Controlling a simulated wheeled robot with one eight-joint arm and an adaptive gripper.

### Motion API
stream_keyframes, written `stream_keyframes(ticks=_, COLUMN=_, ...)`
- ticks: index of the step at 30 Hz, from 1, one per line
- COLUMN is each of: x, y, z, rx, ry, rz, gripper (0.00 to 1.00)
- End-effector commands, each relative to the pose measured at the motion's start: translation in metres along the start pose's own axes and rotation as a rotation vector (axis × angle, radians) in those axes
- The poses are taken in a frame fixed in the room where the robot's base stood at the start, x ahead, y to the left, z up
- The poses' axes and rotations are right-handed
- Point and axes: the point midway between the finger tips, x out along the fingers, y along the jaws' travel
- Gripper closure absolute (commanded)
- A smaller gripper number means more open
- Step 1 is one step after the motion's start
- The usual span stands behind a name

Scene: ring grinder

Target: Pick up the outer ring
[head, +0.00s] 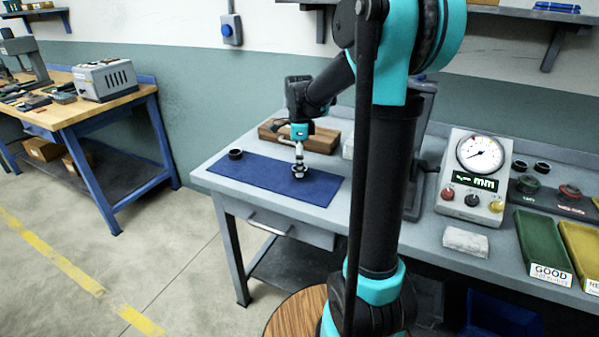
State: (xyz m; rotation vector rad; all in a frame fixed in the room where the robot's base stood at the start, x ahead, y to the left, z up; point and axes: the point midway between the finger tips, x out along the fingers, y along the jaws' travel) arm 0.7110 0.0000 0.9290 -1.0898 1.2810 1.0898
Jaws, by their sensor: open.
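A small dark ring (236,154) lies on the left part of the blue mat (265,178). A second small, shiny, ring-like part (299,173) appears on the middle of the mat, directly under my gripper (299,163). I cannot tell for sure which one is the outer ring. My gripper points straight down, with its tip low over the shiny part and apart from the dark ring. Its jaws are open. The fingers are too small to show whether they touch the shiny part or stand around it.
A wooden block (318,137) stands behind the mat. To the right are a dial gauge box (475,172), a white block (465,241), a green tray (541,243) and a yellow tray (580,250). My arm column hides the bench's middle. The mat's left front is clear.

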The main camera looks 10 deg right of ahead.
Motion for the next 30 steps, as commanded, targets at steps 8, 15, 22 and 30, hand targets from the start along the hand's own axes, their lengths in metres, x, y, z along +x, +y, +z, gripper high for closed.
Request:
stream_keyframes(ticks=8, x=0.0106, y=0.0000, z=0.0001, rx=0.000, ry=0.000, rz=0.000, gripper=0.31)
stream_keyframes(ticks=15, x=0.0103, y=0.0000, z=0.0001, rx=0.000, ry=0.000, rz=0.000, gripper=0.50)
stream_keyframes(ticks=22, x=0.0102, y=0.0000, z=0.0000, rx=0.000, ry=0.000, rz=0.000, gripper=0.78)
stream_keyframes(ticks=30, x=0.0100, y=0.0000, z=0.0001, rx=0.000, ry=0.000, rz=0.000, gripper=0.88)
